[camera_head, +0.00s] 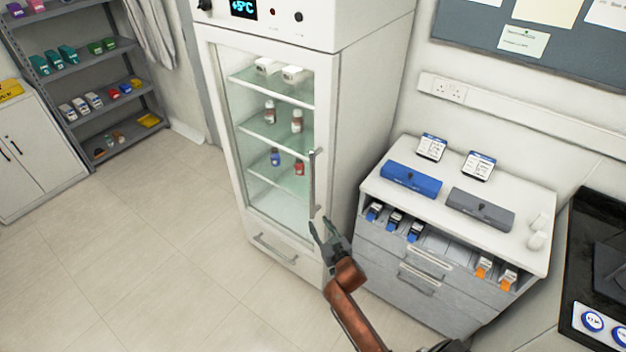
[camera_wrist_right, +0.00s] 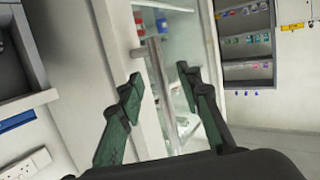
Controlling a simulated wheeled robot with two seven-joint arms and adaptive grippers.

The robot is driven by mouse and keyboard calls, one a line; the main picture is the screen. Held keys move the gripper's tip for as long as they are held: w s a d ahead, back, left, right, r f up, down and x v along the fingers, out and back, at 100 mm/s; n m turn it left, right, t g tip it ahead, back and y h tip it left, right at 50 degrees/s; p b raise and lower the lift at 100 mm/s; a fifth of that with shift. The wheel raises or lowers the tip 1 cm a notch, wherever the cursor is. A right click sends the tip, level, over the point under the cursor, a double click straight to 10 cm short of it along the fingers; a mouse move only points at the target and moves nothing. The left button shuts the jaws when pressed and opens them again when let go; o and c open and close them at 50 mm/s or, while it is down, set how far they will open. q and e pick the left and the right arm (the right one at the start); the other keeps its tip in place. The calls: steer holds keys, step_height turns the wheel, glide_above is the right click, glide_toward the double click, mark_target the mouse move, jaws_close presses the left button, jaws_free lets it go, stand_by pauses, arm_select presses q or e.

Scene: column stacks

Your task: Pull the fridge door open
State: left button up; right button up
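The white fridge (camera_head: 365,110) stands in the middle of the head view. Its glass door (camera_head: 250,150) looks shut, with bottles and boxes on the shelves behind it. A vertical metal bar handle (camera_head: 312,182) runs along the door's right edge. My right gripper (camera_head: 322,230) is open near the handle's lower end. In the right wrist view the open fingers (camera_wrist_right: 158,85) stand apart, with the handle (camera_wrist_right: 160,88) seen between them, farther ahead. I cannot tell any contact with it. My left gripper is not in view.
A white drawer cabinet (camera_head: 455,205) stands close to the fridge's right, with a blue box (camera_head: 411,180) and a grey box (camera_head: 480,208) on top. A shelf rack (camera_head: 85,75) is at the far left. The floor (camera_head: 150,250) before the fridge is clear.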

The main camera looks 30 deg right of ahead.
steer(key=t, duration=0.2)
glide_toward(313, 184)
steer(key=w, duration=0.4)
steer(key=shift+m+h, duration=0.3)
steer(key=w, duration=0.2)
steer(key=w+d, duration=0.1)
steer(key=w, duration=0.2)
steer(key=shift+w+d+f, duration=0.2)
steer(key=shift+w+d, duration=0.25)
steer(key=shift+w, duration=0.5)
steer(key=shift+c, duration=0.5)
jaws_close()
